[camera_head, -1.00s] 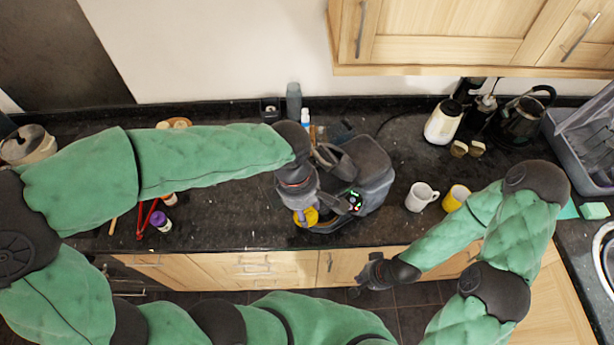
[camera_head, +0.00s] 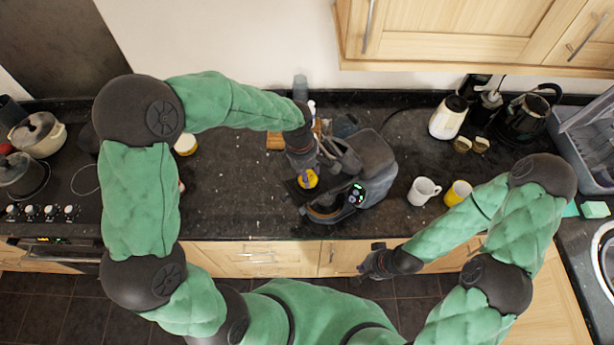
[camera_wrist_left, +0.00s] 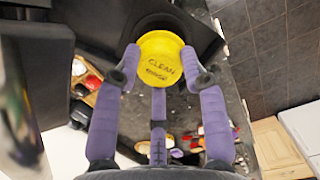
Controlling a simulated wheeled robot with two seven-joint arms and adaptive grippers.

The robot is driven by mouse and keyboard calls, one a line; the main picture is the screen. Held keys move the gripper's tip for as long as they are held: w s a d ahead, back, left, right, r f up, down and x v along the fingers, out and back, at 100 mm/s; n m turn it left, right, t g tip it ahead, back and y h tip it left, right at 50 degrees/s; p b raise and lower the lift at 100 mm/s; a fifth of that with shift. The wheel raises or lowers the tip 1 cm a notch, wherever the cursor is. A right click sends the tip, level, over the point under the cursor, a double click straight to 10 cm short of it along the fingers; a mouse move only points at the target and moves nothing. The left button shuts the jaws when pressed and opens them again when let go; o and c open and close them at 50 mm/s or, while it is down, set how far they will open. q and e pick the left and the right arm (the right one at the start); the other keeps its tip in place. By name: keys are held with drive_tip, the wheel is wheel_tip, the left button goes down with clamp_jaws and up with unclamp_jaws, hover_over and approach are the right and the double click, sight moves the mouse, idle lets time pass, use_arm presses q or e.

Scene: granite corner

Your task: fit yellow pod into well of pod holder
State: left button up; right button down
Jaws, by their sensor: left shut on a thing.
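The yellow pod (camera_wrist_left: 160,60), with "CLEAN" lettering on its face, is between the purple-padded fingers of my left gripper (camera_wrist_left: 161,68). In the head view the left gripper (camera_head: 307,172) holds the yellow pod (camera_head: 309,181) just left of the coffee machine. A black block, apparently the pod holder (camera_wrist_left: 190,32), lies behind the pod in the wrist view, and a round dark recess shows partly past the pod's upper rim. I cannot tell whether the pod touches it. In the head view the holder (camera_head: 293,188) is mostly hidden. My right gripper (camera_head: 372,263) hangs in front of the counter, its jaws unclear.
The dark grey coffee machine (camera_head: 372,165) stands close to the right of the left gripper. A white mug (camera_head: 423,190) and a yellow mug (camera_head: 458,193) stand further right.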

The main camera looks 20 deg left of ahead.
use_arm(q)
wheel_tip(320, 180, down, 3)
drive_tip(key=shift+w+f+p, duration=0.15)
drive_tip(key=shift+p, duration=0.35)
drive_tip(key=shift+f+b, duration=0.35)
drive_tip(key=shift+b, duration=0.1)
drive_tip(key=o, duration=0.6)
drive_tip(key=shift+s+r, duration=0.1)
drive_tip(key=shift+s, duration=0.1)
